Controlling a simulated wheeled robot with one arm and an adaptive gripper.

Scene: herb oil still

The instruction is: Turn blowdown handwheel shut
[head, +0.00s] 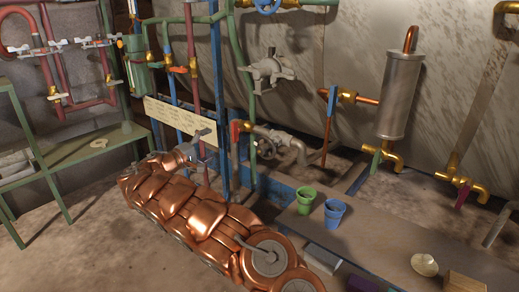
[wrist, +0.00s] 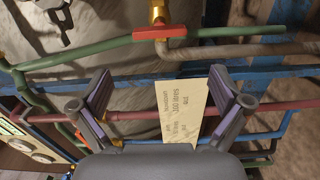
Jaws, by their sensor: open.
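A small dark grey handwheel (head: 267,149) sits on a grey pipe valve low on the wall, right of the blue upright. A blue handwheel (head: 267,5) is at the top edge. No marking shows which is the blowdown handwheel. My gripper (head: 204,137) is left of the grey handwheel, in front of the cream sign board (head: 158,110), and not touching either wheel. In the wrist view my gripper (wrist: 163,95) has its jaws wide apart and empty, with a lettered cream card (wrist: 183,105) beyond them. No handwheel is clear in that view.
A red lever (wrist: 160,32) on a brass fitting and green, red and blue pipes cross beyond the jaws. A green cup (head: 306,200) and a blue cup (head: 335,212) stand on a low bench. A green shelf (head: 90,146) stands left; bare floor lies beside it.

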